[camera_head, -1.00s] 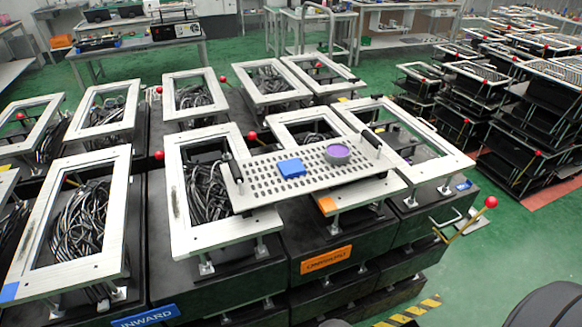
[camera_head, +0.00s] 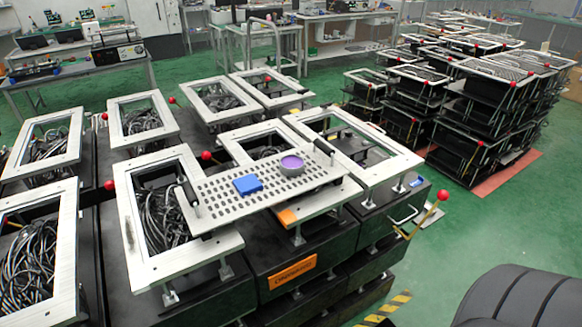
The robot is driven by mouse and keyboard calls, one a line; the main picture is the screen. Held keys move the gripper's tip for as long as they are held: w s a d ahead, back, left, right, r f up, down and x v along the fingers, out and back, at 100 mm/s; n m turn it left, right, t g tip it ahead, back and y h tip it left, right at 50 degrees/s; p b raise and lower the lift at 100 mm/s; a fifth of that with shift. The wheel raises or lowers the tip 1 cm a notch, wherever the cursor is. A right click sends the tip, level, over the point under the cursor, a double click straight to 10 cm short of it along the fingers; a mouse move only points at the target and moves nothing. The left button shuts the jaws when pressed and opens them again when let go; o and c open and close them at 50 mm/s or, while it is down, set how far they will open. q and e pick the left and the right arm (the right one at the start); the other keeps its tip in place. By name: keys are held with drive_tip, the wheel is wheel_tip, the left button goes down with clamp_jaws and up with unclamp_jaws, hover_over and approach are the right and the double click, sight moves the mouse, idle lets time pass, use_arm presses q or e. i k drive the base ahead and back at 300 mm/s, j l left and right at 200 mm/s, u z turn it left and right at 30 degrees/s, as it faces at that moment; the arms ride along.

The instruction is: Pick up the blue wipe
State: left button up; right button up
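The blue wipe (camera_head: 247,184) is a small folded blue block. It lies on a perforated metal plate (camera_head: 222,208) that rests across the white fixture frames in the middle of the view. A round grey container with a purple top (camera_head: 292,165) stands on the same plate, to the right of the wipe and apart from it. Neither of my grippers is in view.
The plate has black handles at its left and right ends. Fixtures with red-knobbed levers surround it; one red knob (camera_head: 442,195) sticks out at the right. Stacked fixtures (camera_head: 470,110) stand at the back right. A black padded object (camera_head: 515,297) fills the lower right corner. Green floor (camera_head: 420,250) is open at the right.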

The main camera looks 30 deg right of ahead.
sight(246, 184)
drive_tip(key=k+j, duration=0.1)
drive_tip(key=j, duration=0.2)
drive_tip(key=k+j, duration=0.15)
drive_tip(key=j, duration=0.2)
drive_tip(key=k+j+z, duration=0.1)
drive_tip(key=j, duration=0.2)
drive_tip(key=k+j, duration=0.15)
drive_tip(key=j, duration=0.2)
